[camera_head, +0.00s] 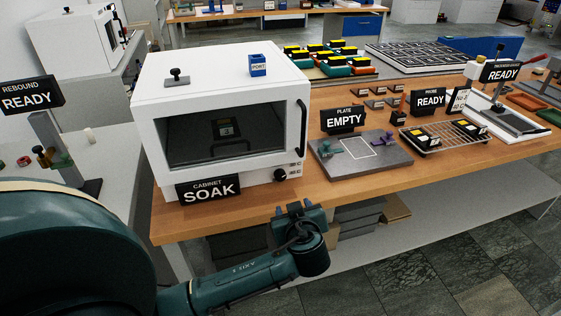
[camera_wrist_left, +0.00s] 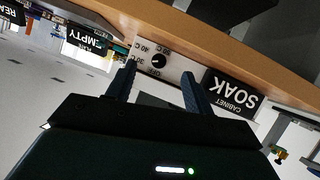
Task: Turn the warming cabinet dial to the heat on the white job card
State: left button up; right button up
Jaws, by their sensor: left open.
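The white warming cabinet (camera_head: 222,60) stands on the wooden bench, door shut, with a dark tray-like item behind the glass. Its black round dial (camera_head: 281,174) is at the lower right of the front. In the left wrist view the dial (camera_wrist_left: 158,60) appears upside down among printed heat marks and OFF; its setting is too small to tell. My left gripper (camera_head: 299,208) is open and empty, in front of and below the dial; its fingers (camera_wrist_left: 159,82) show either side of the dial with a gap before it. A white card (camera_head: 459,101) stands at the right; its writing is unreadable.
A SOAK sign (camera_head: 208,189) stands left of the dial at the cabinet's foot. The grey plate (camera_head: 360,160) with two clamps and the EMPTY sign (camera_head: 343,119) are to the right. The bench's front edge (camera_head: 250,212) lies near my gripper.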

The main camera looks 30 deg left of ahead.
aim_at(281, 178)
pick_arm(q)
jog(key=shift+n+y, duration=0.6)
jog(key=shift+n, duration=0.1)
jog(key=x, duration=0.4)
jog(key=r+p+x, duration=0.1)
jog(key=x, duration=0.4)
jog(key=a+r+p+x, duration=0.1)
jog(key=x, duration=0.3)
jog(key=shift+w+a+r, duration=0.15)
jog(key=shift+w+a, duration=0.15)
pick_arm(e)
jog(key=shift+s+r, duration=0.2)
jog(key=shift+r, duration=0.15)
pick_arm(q)
jog(key=c, duration=1)
jog(key=shift+o, duration=0.2)
pick_arm(e)
jog(key=shift+d, duration=0.1)
jog(key=shift+f, duration=0.2)
